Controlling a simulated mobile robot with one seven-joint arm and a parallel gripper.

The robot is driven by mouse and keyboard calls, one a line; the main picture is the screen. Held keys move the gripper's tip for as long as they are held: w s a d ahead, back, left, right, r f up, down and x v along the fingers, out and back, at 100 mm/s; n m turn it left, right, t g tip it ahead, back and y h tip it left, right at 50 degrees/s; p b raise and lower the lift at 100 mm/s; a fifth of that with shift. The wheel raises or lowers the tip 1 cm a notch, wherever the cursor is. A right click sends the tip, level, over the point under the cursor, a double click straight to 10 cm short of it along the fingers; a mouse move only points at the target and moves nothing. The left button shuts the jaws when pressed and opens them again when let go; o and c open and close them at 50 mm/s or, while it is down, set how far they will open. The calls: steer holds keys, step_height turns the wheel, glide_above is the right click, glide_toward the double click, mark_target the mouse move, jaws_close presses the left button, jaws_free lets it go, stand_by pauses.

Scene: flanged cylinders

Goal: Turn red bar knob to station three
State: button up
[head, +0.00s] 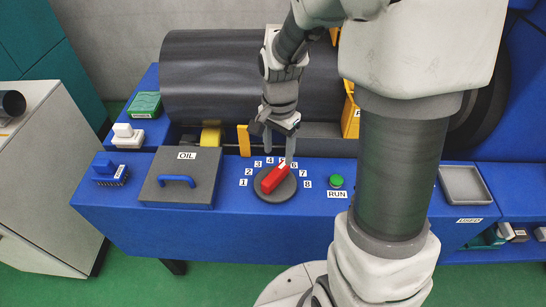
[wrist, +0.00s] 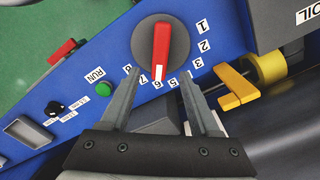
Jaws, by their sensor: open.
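The red bar knob (head: 274,178) sits on a round dark grey disc (head: 264,194) on the blue console, ringed by number labels 1 to 8. Its white-marked end points away from me and slightly right, near labels 5 and 6. In the wrist view the red bar (wrist: 161,45) has its white tip by label 6. Label 3 (wrist: 196,62) shows to the right of the knob there. My gripper (head: 279,147) is open and empty, pointing down at the far side of the knob. In the wrist view its fingertips (wrist: 160,76) lie either side of the white tip; contact is not visible.
A grey OIL lid (head: 180,192) with a blue handle is left of the knob. A green RUN button (head: 336,181) is to its right. A yellow lever (head: 244,140) and a large dark cylinder (head: 205,75) stand behind. A grey tray (head: 465,186) is far right.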

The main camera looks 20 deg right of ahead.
mark_target(278, 170)
step_height(278, 170, down, 8)
steer(key=shift+f+b, duration=0.1)
steer(key=shift+b, duration=0.4)
jaws_close()
